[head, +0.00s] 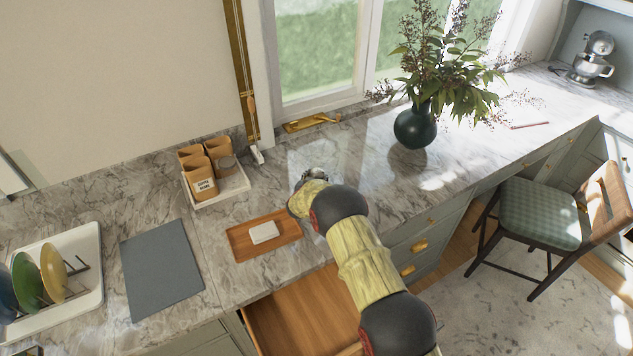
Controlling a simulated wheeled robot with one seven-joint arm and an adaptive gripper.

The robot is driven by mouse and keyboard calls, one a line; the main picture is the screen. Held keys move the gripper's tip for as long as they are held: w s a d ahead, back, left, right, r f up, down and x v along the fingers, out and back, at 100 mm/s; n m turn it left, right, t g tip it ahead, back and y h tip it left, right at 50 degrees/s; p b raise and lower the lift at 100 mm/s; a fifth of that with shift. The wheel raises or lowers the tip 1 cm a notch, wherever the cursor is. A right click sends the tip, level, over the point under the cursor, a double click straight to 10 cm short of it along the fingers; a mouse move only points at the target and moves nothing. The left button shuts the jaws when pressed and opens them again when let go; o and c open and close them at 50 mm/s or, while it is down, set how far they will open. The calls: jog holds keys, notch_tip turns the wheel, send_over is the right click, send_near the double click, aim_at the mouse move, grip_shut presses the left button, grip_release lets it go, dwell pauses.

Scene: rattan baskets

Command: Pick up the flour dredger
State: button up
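My arm reaches up from the bottom right over the marble counter. My gripper (314,175) is at its far end, mostly hidden behind the yellow wrist, low over the counter behind the wooden tray. Only a small grey, shiny shape shows there. I cannot tell whether part of that shape is the flour dredger. I cannot make out the fingers, so whether they are open or shut on something is hidden. No other thing in view is clearly a flour dredger.
A wooden tray (240,240) with a white block (264,232) lies left of my wrist. A dark vase (412,130) stands to the right. An open drawer (300,315) juts out below. The counter between canisters and vase is mostly clear.

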jog(key=c, duration=0.6)
jog(key=shift+r, duration=0.1)
jog(key=shift+c, duration=0.5)
